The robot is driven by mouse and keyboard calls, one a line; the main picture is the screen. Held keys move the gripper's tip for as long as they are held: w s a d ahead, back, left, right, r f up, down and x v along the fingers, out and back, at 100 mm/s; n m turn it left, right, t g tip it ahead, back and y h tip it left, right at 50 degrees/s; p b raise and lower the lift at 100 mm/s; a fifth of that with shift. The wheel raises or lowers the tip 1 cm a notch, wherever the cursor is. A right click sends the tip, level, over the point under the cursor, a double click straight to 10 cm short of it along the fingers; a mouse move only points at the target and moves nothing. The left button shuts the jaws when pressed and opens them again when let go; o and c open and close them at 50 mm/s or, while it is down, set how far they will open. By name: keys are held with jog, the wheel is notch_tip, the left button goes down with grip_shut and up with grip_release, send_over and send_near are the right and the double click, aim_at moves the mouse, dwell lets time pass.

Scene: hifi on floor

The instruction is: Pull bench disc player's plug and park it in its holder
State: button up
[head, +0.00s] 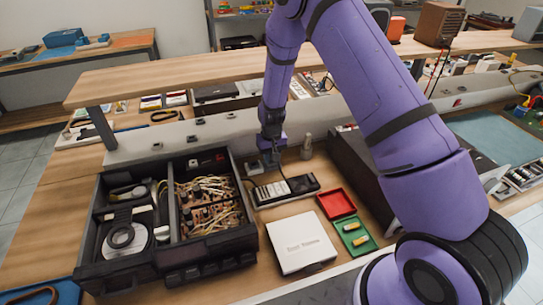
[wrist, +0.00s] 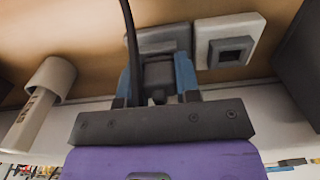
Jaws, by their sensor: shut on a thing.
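My gripper (head: 270,150) reaches down behind the power strip; its blue fingers show in the wrist view (wrist: 158,78). They are shut on a black plug (wrist: 159,74), whose dark cord (wrist: 130,38) runs up out of the picture. A grey square block (wrist: 165,38) lies right by the plug's front; I cannot tell whether the plug is seated in it. Beside it is a lighter block (wrist: 230,50) with a dark square recess, which looks empty. The opened black disc player (head: 165,225), with a disc and bare wiring, stands at the left of the bench.
A black and white power strip (head: 285,190) lies in front of my gripper. A pale post (head: 306,147) stands close to the right of it. A white box (head: 300,243), red tray (head: 336,203) and green tray (head: 353,233) lie nearer. A shelf (head: 190,78) spans behind.

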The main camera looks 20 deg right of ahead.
jog(key=o, duration=0.9)
jog(key=shift+o, duration=0.2)
notch_tip(320, 180, up, 16)
dwell(1.0)
jog(key=shift+f, duration=0.1)
